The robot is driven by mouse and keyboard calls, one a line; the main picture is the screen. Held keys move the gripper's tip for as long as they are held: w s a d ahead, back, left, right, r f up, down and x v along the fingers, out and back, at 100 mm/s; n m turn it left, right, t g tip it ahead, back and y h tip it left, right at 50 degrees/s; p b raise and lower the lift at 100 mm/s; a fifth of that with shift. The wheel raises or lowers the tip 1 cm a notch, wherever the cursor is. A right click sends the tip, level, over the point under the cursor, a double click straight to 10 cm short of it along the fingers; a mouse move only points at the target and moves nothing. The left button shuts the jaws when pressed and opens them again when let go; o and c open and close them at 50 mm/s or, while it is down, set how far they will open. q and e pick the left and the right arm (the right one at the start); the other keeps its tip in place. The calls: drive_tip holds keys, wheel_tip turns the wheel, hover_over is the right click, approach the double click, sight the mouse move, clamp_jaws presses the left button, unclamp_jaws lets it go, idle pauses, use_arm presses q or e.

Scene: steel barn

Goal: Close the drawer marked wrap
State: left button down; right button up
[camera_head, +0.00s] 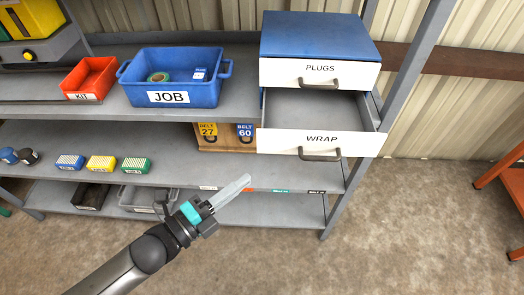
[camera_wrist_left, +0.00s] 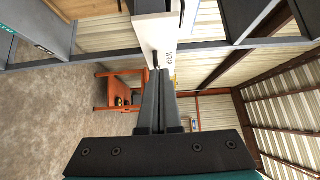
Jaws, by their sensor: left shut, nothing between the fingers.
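The drawer marked WRAP (camera_head: 272,142) is the lower drawer of a blue cabinet (camera_head: 320,38) and stands open, its white front pulled out and its empty grey inside showing. Its dark handle (camera_head: 320,157) is below the label. My left gripper (camera_head: 247,179) is shut and empty, in front of the shelf, below and left of the WRAP front. In the left wrist view, the shut fingers (camera_wrist_left: 159,75) point toward the white WRAP front (camera_wrist_left: 155,32); I cannot tell how wide the gap is. My right gripper is not in view.
The PLUGS drawer (camera_head: 283,72) above is shut. A blue JOB bin (camera_head: 205,97) and a red KIT bin (camera_head: 91,76) stand on the shelf left of the cabinet. A shelf post (camera_head: 413,70) rises right of it. An orange stand (camera_head: 511,180) is at the right; the floor between is clear.

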sight(276, 143)
use_arm(q)
drive_tip(key=shift+w+d, duration=0.75)
drive_tip(key=shift+w, duration=0.7)
drive_tip(key=shift+w+d, duration=0.7)
drive_tip(key=shift+w, duration=0.8)
drive_tip(key=shift+w+d, duration=0.75)
drive_tip(key=shift+w, duration=0.7)
